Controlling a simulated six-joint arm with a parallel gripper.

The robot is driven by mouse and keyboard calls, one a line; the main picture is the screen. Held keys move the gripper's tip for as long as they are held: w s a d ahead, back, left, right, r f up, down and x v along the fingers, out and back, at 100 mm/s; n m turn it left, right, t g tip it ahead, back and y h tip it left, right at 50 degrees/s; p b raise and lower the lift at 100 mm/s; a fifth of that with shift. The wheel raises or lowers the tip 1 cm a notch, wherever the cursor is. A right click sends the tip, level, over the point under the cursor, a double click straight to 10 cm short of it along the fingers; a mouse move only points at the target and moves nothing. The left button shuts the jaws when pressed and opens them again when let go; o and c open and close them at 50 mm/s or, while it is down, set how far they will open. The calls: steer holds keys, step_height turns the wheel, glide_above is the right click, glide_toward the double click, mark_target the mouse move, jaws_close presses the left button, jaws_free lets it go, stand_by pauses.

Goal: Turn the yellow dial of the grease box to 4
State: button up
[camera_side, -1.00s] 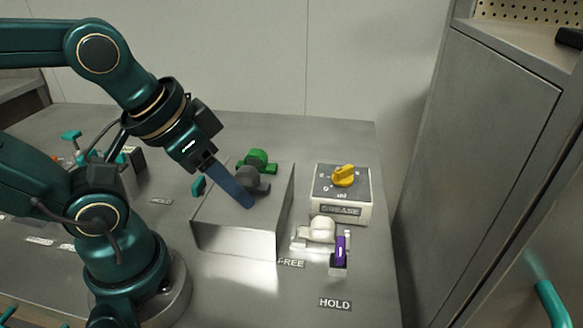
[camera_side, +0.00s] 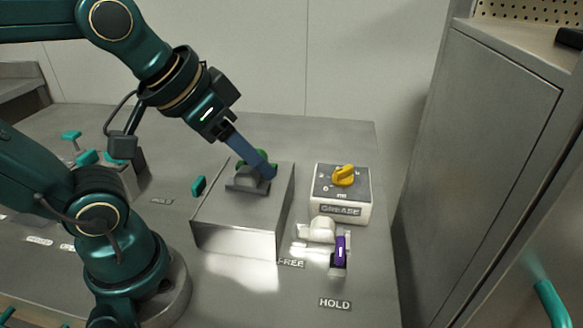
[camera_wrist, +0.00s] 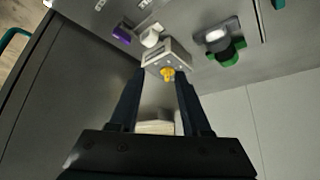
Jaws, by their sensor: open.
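The grease box (camera_side: 341,211) is a white box with a dark top and a GREASE label, standing right of the metal block. Its yellow dial (camera_side: 343,175) sits on top; the marks around it are too small to read.
A metal block (camera_side: 235,235) with a grey fitting and a green knob (camera_side: 264,156) stands left of the grease box. A white piece (camera_side: 322,229) and a purple lever (camera_side: 340,250) are in front of the box, near FREE and HOLD labels. A tall cabinet (camera_side: 480,150) bounds the right.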

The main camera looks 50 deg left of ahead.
steer(key=w+r, duration=0.2)
steer(key=w, duration=0.6)
steer(key=g, duration=0.1)
glide_toward(344, 168)
steer(key=shift+g, duration=0.7)
steer(key=x, duration=0.3)
steer(key=w+x, duration=0.1)
steer(key=x, duration=0.3)
steer(key=shift+w+f, duration=0.25)
steer(key=shift+f, duration=0.25)
jaws_close()
